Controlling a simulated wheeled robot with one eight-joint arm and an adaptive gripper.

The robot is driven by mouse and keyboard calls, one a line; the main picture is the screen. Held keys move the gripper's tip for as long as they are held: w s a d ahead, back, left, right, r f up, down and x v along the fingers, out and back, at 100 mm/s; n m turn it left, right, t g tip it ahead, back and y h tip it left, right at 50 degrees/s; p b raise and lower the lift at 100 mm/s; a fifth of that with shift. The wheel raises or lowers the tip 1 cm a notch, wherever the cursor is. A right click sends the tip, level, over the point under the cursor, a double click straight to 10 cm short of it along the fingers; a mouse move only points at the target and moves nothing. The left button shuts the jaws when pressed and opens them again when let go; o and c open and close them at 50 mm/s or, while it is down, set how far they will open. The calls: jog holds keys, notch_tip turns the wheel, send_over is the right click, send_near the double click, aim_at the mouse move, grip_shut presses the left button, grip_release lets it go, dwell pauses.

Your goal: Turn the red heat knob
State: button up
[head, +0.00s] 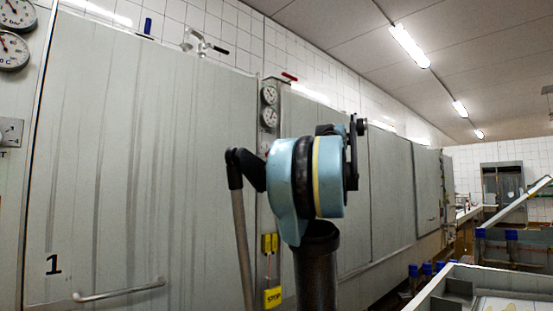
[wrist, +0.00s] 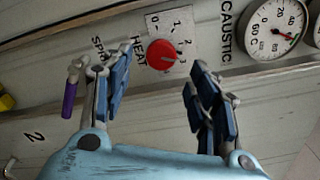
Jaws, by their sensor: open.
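The red heat knob (wrist: 161,55) is round and sits on a pale dial plate (wrist: 176,27) with numbers, beside the word HEAT, in the wrist view. My gripper (wrist: 160,62) is open and empty, with one blue-padded finger to the left of the knob and one to the right. The knob shows in the gap between the fingers, and I see no contact. I cannot tell how far the fingertips are from the panel or where the knob points. In the head view I make out no red heat knob, and my blue arm stands in the middle.
A gauge (wrist: 274,28) is right of the dial, by the word CAUSTIC. A purple-handled valve (wrist: 70,95) is close to the left finger. In the head view, large grey cabinets (head: 140,150) line the wall, with a yellow stop box (head: 272,297). Metal vats (head: 490,285) stand at right.

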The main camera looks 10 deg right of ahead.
jog(key=shift+v, duration=2.1)
jog(key=s+a+f+n+g+h, duration=0.1)
jog(key=s+a+f+n+g, duration=0.3)
jog(key=f, duration=0.8)
jog(key=s+a+f+n+g+h, duration=0.15)
jog(key=s+a+f, duration=0.4)
jog(key=f, duration=0.55)
jog(key=s+a+f+n+g, duration=0.3)
jog(key=s+f+n, duration=0.15)
jog(key=f, duration=0.75)
jog(key=s+d+f+n+g+h, duration=0.1)
jog(key=s+d+f+n+h, duration=0.1)
jog(key=s+f, duration=0.4)
jog(key=s+d+f+n+g+h, duration=0.2)
jog(key=s+f, duration=0.5)
jog(key=f, duration=0.8)
jog(key=s+d+f+n+g+h, duration=0.1)
jog(key=s+d+f+n+h, duration=0.1)
jog(key=s+f, duration=0.4)
notch_tip(320, 180, down, 4)
jog(key=shift+s+f+n+h, duration=0.3)
jog(key=shift+s+h, duration=0.1)
jog(key=shift+h, duration=0.35)
